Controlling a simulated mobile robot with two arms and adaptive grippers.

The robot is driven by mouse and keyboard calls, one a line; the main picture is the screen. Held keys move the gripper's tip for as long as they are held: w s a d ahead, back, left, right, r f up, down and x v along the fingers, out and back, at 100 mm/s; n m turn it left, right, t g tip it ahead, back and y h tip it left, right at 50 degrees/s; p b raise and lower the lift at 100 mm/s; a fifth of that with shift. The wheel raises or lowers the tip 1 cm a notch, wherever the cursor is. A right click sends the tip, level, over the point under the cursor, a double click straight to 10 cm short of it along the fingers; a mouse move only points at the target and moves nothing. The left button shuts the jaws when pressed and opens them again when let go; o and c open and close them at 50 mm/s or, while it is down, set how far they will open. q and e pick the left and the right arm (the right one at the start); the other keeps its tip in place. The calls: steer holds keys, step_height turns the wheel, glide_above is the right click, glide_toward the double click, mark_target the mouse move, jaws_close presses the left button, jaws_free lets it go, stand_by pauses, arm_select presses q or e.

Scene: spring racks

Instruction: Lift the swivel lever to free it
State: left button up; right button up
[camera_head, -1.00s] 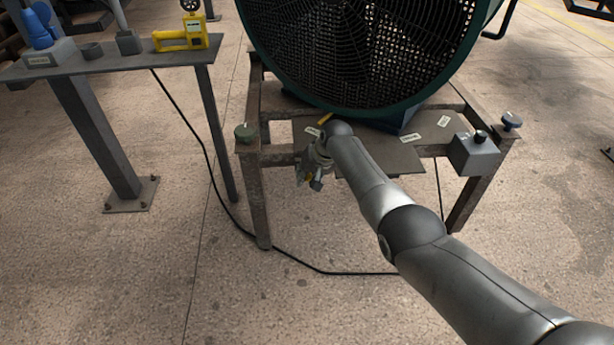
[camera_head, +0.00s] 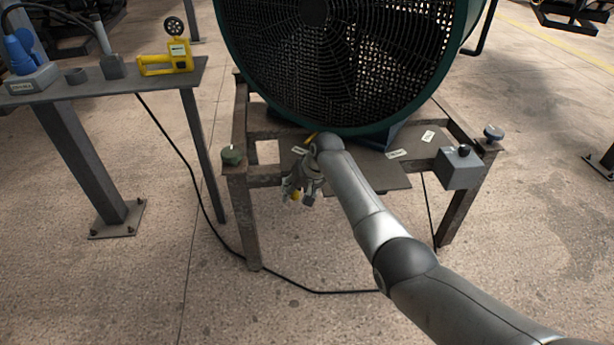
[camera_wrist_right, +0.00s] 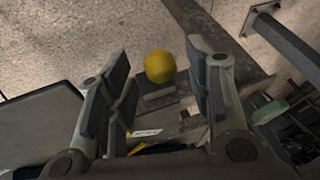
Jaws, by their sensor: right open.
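In the right wrist view a round yellow ball knob (camera_wrist_right: 160,66), which looks like the end of the swivel lever, sits between and just beyond the fingertips of my right gripper (camera_wrist_right: 168,75). The gripper is open, with a finger on each side and no clear contact with the ball. In the head view the right gripper (camera_head: 300,190) is at the front edge of the fan's stand, below the fan, and a bit of yellow shows among its fingers. The lever's shaft is mostly hidden by the gripper and wrist. My left gripper is not in view.
A big green fan (camera_head: 340,60) stands on a rusty metal frame (camera_head: 242,215). A grey control box (camera_head: 460,167) is at its right front and a green knob (camera_head: 232,155) at its left corner. A side table (camera_head: 110,88) holds a yellow device (camera_head: 165,65). A black cable crosses the floor.

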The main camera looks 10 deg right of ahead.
steer(key=v, duration=0.9)
steer(key=shift+r, duration=0.2)
steer(key=shift+w, duration=0.1)
